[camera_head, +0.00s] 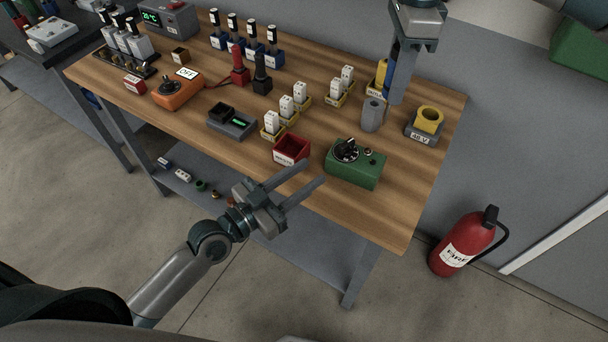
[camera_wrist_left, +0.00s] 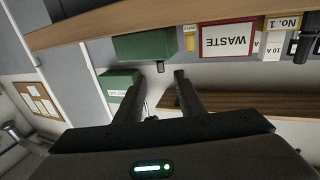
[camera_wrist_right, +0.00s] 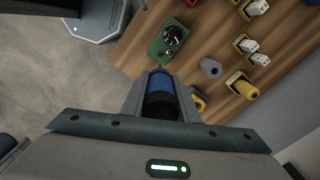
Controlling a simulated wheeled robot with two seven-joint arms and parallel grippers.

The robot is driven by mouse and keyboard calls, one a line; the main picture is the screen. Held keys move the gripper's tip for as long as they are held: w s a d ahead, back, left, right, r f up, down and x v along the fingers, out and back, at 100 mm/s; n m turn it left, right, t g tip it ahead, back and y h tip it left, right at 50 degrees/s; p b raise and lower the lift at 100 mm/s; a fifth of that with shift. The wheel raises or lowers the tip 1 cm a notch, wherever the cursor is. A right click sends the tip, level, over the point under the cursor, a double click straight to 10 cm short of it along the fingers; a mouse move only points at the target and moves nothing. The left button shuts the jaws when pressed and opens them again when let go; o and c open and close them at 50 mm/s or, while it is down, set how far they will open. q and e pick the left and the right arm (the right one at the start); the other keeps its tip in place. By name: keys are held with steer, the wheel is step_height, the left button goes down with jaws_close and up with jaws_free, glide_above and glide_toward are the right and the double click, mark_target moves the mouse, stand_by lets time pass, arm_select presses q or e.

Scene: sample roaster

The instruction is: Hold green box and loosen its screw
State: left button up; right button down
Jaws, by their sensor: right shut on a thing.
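The green box (camera_head: 350,174) sits near the table's front edge, with a black dial and small fittings on top. I cannot tell which fitting is the screw. It also shows in the left wrist view (camera_wrist_left: 146,47) and the right wrist view (camera_wrist_right: 158,51). My left gripper (camera_head: 315,172) is open and empty, in front of the table edge, left of the box and apart from it. My right gripper (camera_head: 395,98) is shut on a blue-and-black cylindrical tool (camera_wrist_right: 161,88), above the table behind the box.
A red waste bin (camera_head: 291,150) stands just left of the box. A grey cylinder (camera_head: 373,114) and a grey holder with a yellow ring (camera_head: 424,127) stand behind it. Small trays with white modules lie further left. A fire extinguisher (camera_head: 465,243) stands on the floor at right.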

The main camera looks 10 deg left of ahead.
mark_target(340, 151)
arm_select(q)
steer(key=shift+w, duration=0.1)
stand_by(0.3)
steer(key=shift+x, duration=5.9)
jaws_close()
steer(key=shift+c, duration=0.4)
jaws_free()
steer(key=shift+r+p, duration=0.25)
steer(key=shift+p, duration=0.05)
steer(key=shift+c, duration=0.4)
jaws_close()
